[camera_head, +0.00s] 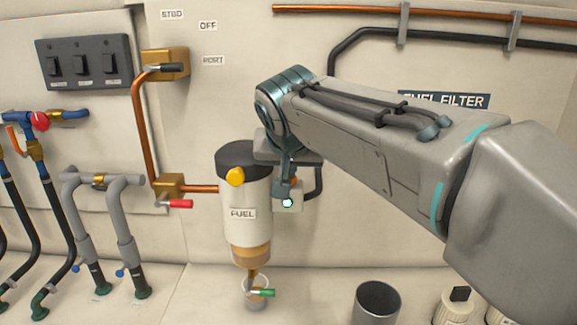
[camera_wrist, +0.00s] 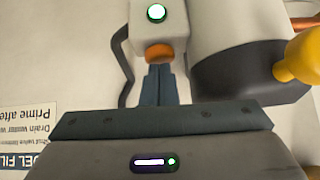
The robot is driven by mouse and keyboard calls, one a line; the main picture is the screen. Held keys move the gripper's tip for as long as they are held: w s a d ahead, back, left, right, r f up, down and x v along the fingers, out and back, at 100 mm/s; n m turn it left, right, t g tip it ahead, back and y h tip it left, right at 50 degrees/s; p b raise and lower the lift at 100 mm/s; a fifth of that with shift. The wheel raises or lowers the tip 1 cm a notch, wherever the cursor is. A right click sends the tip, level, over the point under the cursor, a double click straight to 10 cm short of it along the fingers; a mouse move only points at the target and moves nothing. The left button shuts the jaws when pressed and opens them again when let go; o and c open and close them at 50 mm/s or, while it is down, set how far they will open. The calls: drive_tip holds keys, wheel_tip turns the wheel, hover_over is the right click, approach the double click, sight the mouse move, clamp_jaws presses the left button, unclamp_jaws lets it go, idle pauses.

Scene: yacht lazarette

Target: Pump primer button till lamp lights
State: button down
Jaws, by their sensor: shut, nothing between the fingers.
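A small white box (camera_wrist: 172,32) beside the fuel filter carries an orange button (camera_wrist: 159,53) and a round lamp (camera_wrist: 156,12). The lamp glows bright white-green inside a green ring; it also shows lit in the head view (camera_head: 287,202). The fuel filter (camera_head: 243,213) has a white body, a black cap and a yellow knob (camera_head: 235,177). My gripper (camera_wrist: 158,67) is shut and empty, with its fingertips right at the orange button. I cannot tell whether they touch it. In the head view, my gripper (camera_head: 285,188) partly hides the box.
A red-handled valve (camera_head: 178,204) and copper pipe join the filter from the left. A green-handled drain valve (camera_head: 262,293) is below it. An open dark cup (camera_head: 377,302) stands on the ledge at the lower right. A black hose runs behind the box.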

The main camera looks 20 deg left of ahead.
wheel_tip(320, 180, up, 5)
drive_tip(key=p, duration=0.3)
drive_tip(key=shift+w+f+p, duration=0.15)
drive_tip(key=shift+f+p, duration=0.05)
drive_tip(key=shift+p, duration=0.1)
drive_tip(key=b+v, duration=0.1)
drive_tip(key=v, duration=0.8)
drive_tip(key=shift+s, duration=0.3)
drive_tip(key=shift+d+r, duration=0.1)
drive_tip(key=s+d+f+m+g+h, duration=0.1)
drive_tip(key=d+f+g+h, duration=0.15)
drive_tip(key=d+f, duration=1.3)
drive_tip(key=s+d+f+g, duration=0.1)
drive_tip(key=s+d+f, duration=0.4)
drive_tip(key=f, duration=0.3)
drive_tip(key=s+d+f+m+g, duration=0.1)
drive_tip(key=s+d+f, duration=0.5)
drive_tip(key=d+f, duration=0.1)
drive_tip(key=shift+d+f+m+g, duration=0.2)
drive_tip(key=shift+f+m+g, duration=0.15)
drive_tip(key=shift+f, duration=0.15)
